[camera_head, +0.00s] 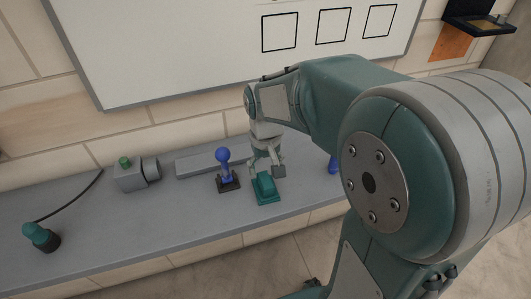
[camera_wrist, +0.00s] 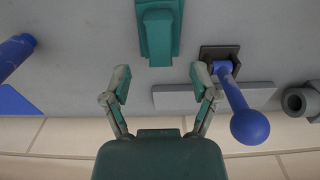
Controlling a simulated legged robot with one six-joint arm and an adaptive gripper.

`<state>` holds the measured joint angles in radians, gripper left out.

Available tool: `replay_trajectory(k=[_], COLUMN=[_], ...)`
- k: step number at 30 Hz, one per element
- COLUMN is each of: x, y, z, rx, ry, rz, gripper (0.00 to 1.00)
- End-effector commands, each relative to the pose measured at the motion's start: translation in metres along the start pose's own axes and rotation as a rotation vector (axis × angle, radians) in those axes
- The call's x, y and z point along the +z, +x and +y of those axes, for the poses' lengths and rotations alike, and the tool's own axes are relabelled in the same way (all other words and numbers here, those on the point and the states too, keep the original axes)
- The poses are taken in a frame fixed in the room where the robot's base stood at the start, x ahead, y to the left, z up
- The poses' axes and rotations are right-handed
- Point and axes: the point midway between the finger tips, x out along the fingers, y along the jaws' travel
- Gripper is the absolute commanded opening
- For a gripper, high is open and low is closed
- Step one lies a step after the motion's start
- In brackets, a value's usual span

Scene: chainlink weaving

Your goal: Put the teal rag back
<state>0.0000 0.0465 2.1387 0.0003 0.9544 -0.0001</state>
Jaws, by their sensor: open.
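A teal item (camera_head: 265,188), which I take to be the rag, lies on the grey ledge; it looks like a raised, folded lump on a flat teal base. It also shows at the top of the wrist view (camera_wrist: 158,35), partly cut by the frame edge. My gripper (camera_head: 267,170) is just above it, pointing down. In the wrist view my gripper (camera_wrist: 162,82) has its two fingers spread with nothing between them, and the teal item lies beyond the fingertips.
A blue ball-topped lever (camera_head: 223,168) on a dark base stands close left of my gripper. Another blue thing (camera_head: 333,165) is partly hidden by my arm. Farther left are a grey box with a green knob (camera_head: 128,175) and a teal-topped cylinder (camera_head: 41,237). A whiteboard (camera_head: 215,50) hangs behind.

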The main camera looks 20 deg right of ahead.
Motion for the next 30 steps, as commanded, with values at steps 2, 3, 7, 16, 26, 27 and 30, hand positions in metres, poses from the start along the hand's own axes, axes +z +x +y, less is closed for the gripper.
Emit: replay_trajectory(k=[2, 3, 7, 16, 26, 27, 30], x=[-0.001, -0.001, -0.001, 0.019, 0.092, 0.101, 0.119], y=[-0.017, -0.025, -0.042, -0.068, -0.101, -0.102, -0.104], z=[0.000, 0.000, 0.000, 0.000, 0.000, 0.000, 0.000], rx=[0.000, 0.000, 0.000, 0.000, 0.000, 0.000, 0.000], ry=[0.000, 0.000, 0.000, 0.000, 0.000, 0.000, 0.000], rz=[0.004, 0.005, 0.002, 0.064, 0.314, 0.344, 0.412], gripper=[0.76, 0.76, 0.76, 0.76, 0.76, 0.76, 0.76])
